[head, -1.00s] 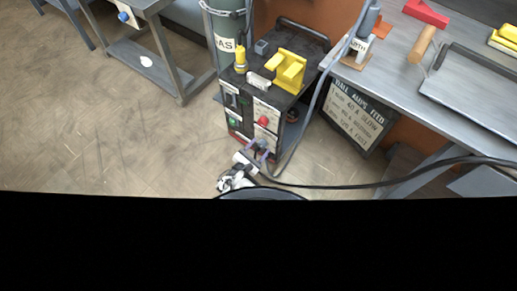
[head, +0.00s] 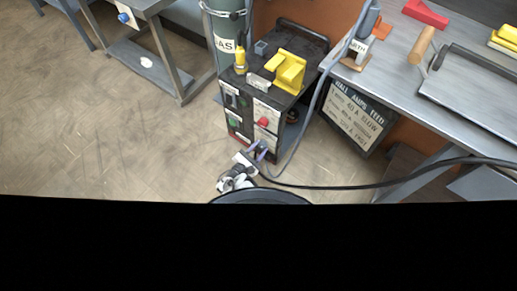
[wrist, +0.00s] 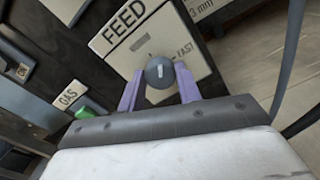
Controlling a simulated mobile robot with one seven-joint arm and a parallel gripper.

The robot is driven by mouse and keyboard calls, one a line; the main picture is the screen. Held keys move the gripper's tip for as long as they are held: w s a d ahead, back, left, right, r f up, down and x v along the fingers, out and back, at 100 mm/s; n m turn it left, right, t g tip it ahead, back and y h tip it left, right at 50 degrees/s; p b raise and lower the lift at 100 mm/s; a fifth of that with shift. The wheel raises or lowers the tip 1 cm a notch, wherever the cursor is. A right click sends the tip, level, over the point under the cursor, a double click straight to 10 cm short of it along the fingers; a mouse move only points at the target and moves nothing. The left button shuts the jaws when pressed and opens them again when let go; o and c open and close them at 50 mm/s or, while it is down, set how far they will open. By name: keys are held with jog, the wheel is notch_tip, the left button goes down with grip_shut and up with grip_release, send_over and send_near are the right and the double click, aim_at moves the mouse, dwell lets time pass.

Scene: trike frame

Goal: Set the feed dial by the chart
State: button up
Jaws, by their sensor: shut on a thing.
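The feed dial (wrist: 161,68) is a round dark grey knob with a short white mark, on a cream plate (wrist: 125,50) lettered FEED, with FAST at its right side. My gripper (wrist: 159,80) has its two purple fingers on either side of the knob, shut on it. In the head view my gripper (head: 260,151) is at the low front of the black welder (head: 231,119); the dial is hidden there. The chart (head: 356,116) is a dark-framed board under the bench, headed WALL AMPS FEED, with rows ending in SLOW, a blurred middle word and FAST.
A green GAS control (wrist: 90,108) is left of the dial plate in the wrist view. A red knob (head: 263,121) is above my gripper. A grey hose (head: 312,105) and a black cable (head: 400,178) run close by on the right. Open floor (head: 130,130) lies left.

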jog(key=shift+s+f+m, duration=0.1)
jog(key=shift+m, duration=5.3)
jog(key=o, duration=1)
